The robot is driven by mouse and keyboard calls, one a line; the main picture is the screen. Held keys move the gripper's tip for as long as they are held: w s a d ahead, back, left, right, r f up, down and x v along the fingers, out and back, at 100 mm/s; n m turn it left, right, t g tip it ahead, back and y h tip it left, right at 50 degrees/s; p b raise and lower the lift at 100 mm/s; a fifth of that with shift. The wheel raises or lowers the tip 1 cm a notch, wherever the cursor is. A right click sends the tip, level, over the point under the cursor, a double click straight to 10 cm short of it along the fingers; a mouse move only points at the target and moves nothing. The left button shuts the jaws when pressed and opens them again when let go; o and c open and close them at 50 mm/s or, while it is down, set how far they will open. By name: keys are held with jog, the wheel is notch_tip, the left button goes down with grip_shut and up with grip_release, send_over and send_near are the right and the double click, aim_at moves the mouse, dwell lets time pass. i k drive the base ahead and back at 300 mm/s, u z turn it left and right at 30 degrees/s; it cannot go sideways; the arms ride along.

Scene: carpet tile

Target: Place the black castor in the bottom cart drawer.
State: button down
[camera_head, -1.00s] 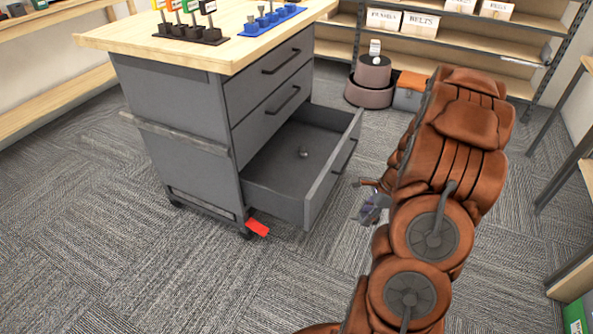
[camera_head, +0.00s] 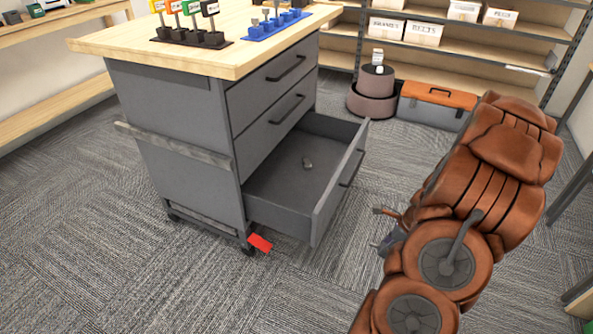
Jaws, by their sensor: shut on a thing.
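The bottom drawer (camera_head: 287,222) of the grey cart (camera_head: 172,135) is pulled well out, and its inside shows. A small grey object (camera_head: 307,163) lies on its floor; I cannot tell what it is. My gripper (camera_head: 386,226) is to the right of the drawer front, apart from the drawer handle (camera_head: 352,168). It is mostly hidden behind my arm, with only a small part showing. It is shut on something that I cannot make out. I cannot pick out the black castor for sure.
The wooden cart top (camera_head: 130,49) carries a black rack (camera_head: 190,40) and a blue rack (camera_head: 275,28). A red piece (camera_head: 259,243) shows by the cart's front wheel. An orange-lidded toolbox (camera_head: 437,107) and a round brown stand (camera_head: 373,90) are behind. The carpet before the drawer is clear.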

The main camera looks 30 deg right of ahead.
aim_at(295, 182)
jog(key=i, duration=1.3)
